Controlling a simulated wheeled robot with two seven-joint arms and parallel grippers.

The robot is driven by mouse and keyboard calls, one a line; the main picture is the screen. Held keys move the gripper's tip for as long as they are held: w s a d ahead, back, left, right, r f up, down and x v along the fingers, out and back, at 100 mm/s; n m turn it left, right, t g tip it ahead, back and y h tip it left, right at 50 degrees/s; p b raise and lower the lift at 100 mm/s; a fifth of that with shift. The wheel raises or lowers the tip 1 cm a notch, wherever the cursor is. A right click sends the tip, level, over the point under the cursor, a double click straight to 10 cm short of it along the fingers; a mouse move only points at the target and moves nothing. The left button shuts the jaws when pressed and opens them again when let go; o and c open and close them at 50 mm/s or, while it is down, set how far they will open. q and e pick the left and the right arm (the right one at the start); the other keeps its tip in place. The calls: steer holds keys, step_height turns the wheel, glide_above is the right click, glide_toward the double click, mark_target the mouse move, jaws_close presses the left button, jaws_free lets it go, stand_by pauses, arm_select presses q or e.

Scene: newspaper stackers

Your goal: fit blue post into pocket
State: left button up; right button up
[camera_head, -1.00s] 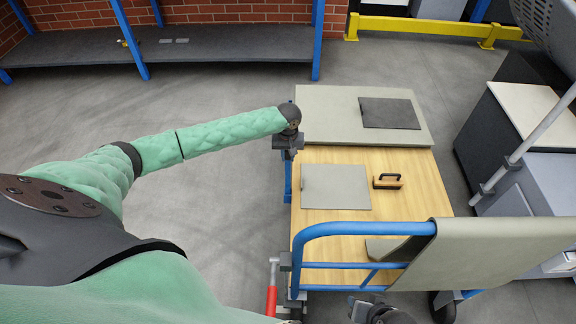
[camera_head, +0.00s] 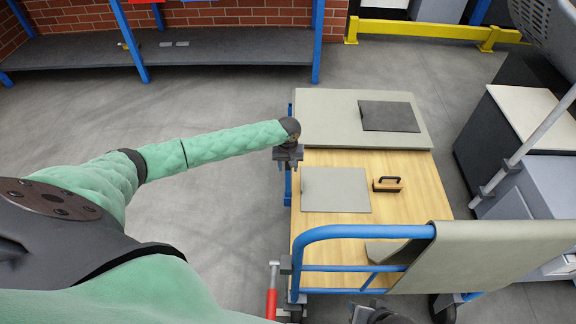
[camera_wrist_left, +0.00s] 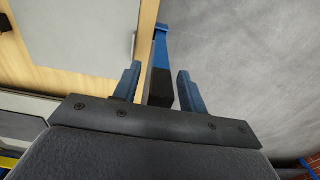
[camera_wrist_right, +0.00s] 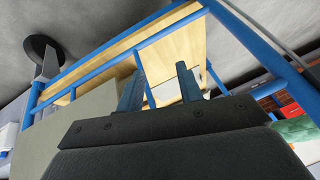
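The blue post (camera_head: 288,187) stands at the left edge of the wooden cart deck, below my left gripper (camera_head: 288,160). In the left wrist view, the post (camera_wrist_left: 160,50) has a black end between the two fingers of my left gripper (camera_wrist_left: 158,72). Narrow gaps show on both sides, so the gripper is open around the post. I cannot make out the pocket. My right gripper (camera_wrist_right: 158,82) is open, with a blue rail showing beyond and between its fingers. In the head view, it is mostly cut off at the bottom edge.
The cart deck (camera_head: 420,190) holds a grey panel (camera_head: 335,190) and a black-handled block (camera_head: 387,184). A blue rail (camera_head: 350,231) and grey cover (camera_head: 480,255) stand at its near side. A red-handled lever (camera_head: 271,300) is at the near left corner. Floor left of the cart is clear.

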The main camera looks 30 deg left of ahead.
steer(key=shift+w, duration=0.3)
arm_select(q)
steer(key=shift+r, duration=0.15)
step_height(320, 180, up, 11)
steer(key=shift+f+b, duration=0.1)
steer(key=shift+b, duration=0.3)
steer(key=shift+r, duration=0.55)
arm_select(e)
steer(key=f, duration=0.3)
steer(key=shift+w+a+t, duration=0.25)
steer(key=shift+t, duration=0.05)
steer(key=shift+s, duration=0.1)
